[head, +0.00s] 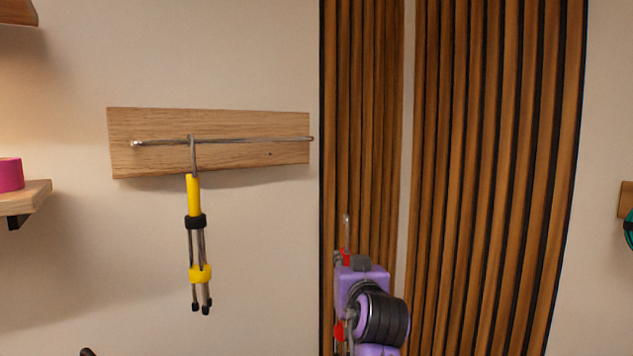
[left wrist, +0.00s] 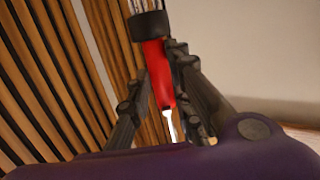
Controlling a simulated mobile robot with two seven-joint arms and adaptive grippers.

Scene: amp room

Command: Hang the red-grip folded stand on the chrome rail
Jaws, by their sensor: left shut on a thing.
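The chrome rail (head: 245,140) runs across a wooden board on the wall, left of centre in the head view. My left gripper (head: 344,262) is right of the rail and lower, in front of the slatted panel. It is shut on the grip of the red-grip folded stand (head: 346,256). The stand's metal hook (head: 347,225) points up, apart from the rail. In the left wrist view, the red grip (left wrist: 158,72) lies between the fingers (left wrist: 161,62), with a black collar (left wrist: 150,25) beyond it. My wrist hides much of the stand in the head view. My right gripper is out of view.
A yellow-grip folded stand (head: 194,195) hangs by its hook left of the rail's middle. The rail right of that hook is free. A shelf (head: 25,198) with a pink roll (head: 10,174) is at the left edge. A wood slat panel (head: 480,150) stands right.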

